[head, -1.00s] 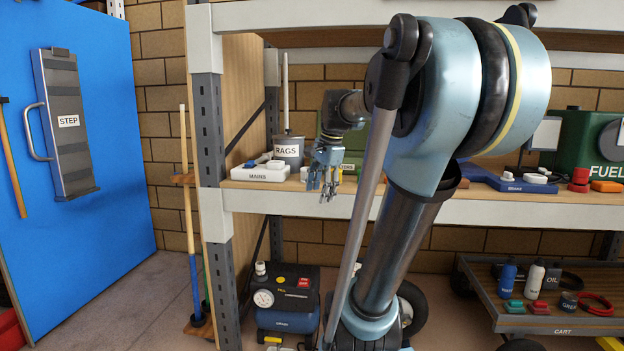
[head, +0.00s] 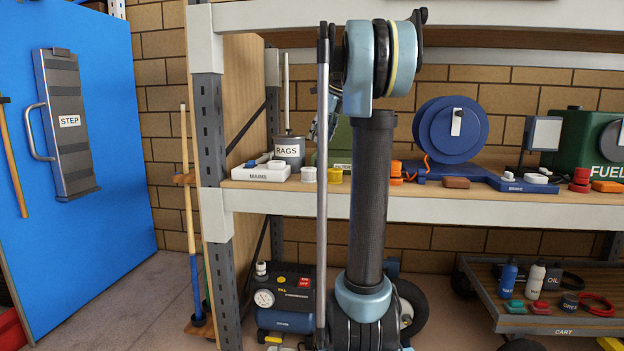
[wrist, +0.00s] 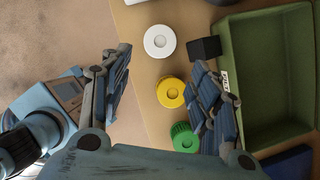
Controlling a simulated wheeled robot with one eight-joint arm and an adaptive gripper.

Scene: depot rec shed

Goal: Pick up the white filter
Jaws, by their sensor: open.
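The white filter (wrist: 160,41) is a round white ring-shaped piece on the wooden shelf, at the top middle of the wrist view. In the head view the white filter (head: 308,175) sits near the shelf's front edge, right of the MAINS block. My gripper (wrist: 160,68) is open and empty, its two fingers on either side of the picture's middle. The white filter shows between and beyond the fingertips, apart from them. In the head view my gripper is mostly hidden behind my arm, above the shelf.
A yellow filter (wrist: 171,92) and a green filter (wrist: 185,137) stand beside the white one, partly near my right finger. A green bin (wrist: 226,62) and a dark block (wrist: 204,47) are at right. The MAINS block (head: 262,175) and RAGS can (head: 289,150) stand left.

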